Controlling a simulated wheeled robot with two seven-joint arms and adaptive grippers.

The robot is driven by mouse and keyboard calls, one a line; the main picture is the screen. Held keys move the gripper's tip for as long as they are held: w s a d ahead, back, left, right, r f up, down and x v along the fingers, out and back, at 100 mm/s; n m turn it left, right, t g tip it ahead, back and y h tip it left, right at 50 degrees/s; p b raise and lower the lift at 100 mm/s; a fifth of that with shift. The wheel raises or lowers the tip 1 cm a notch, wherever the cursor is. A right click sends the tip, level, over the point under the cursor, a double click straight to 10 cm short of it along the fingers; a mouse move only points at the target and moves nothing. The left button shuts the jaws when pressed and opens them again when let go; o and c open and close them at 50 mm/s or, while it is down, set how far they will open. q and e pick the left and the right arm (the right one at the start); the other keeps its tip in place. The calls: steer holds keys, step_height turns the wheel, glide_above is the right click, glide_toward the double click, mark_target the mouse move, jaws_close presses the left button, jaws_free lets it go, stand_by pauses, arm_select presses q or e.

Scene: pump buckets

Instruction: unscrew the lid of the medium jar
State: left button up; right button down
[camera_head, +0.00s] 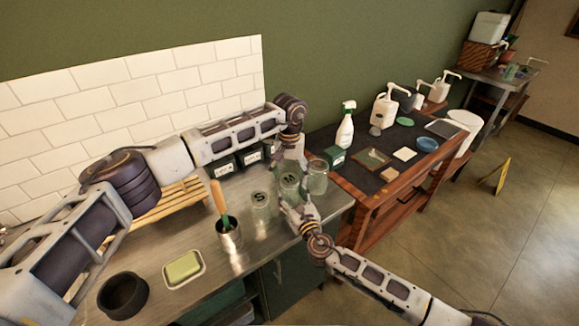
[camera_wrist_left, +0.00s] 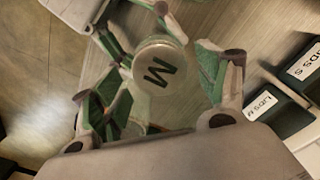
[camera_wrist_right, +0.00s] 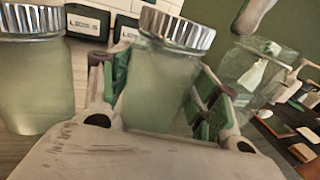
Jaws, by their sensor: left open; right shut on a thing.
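The medium jar (camera_head: 290,193) is glass with a silvery lid (camera_wrist_left: 160,68) marked M, and stands upright on the metal counter. My right gripper (camera_head: 296,207) is shut on the jar's body from the near side; its fingers flank the glass below the lid (camera_wrist_right: 177,28) in the right wrist view. My left gripper (camera_head: 290,163) hangs over the jar, pointing down and open. In the left wrist view its green-padded fingers (camera_wrist_left: 160,90) stand apart on either side of the lid, with gaps showing. The lid sits on the jar's mouth.
A jar with an S lid (camera_head: 262,203) stands close to the left, and another jar (camera_head: 317,178) close to the right. Dark lid boxes (camera_head: 251,154) stand behind.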

arm_select(q)
steer(key=shift+f, duration=0.6)
steer(key=c, duration=1.1)
steer(key=shift+o, duration=0.2)
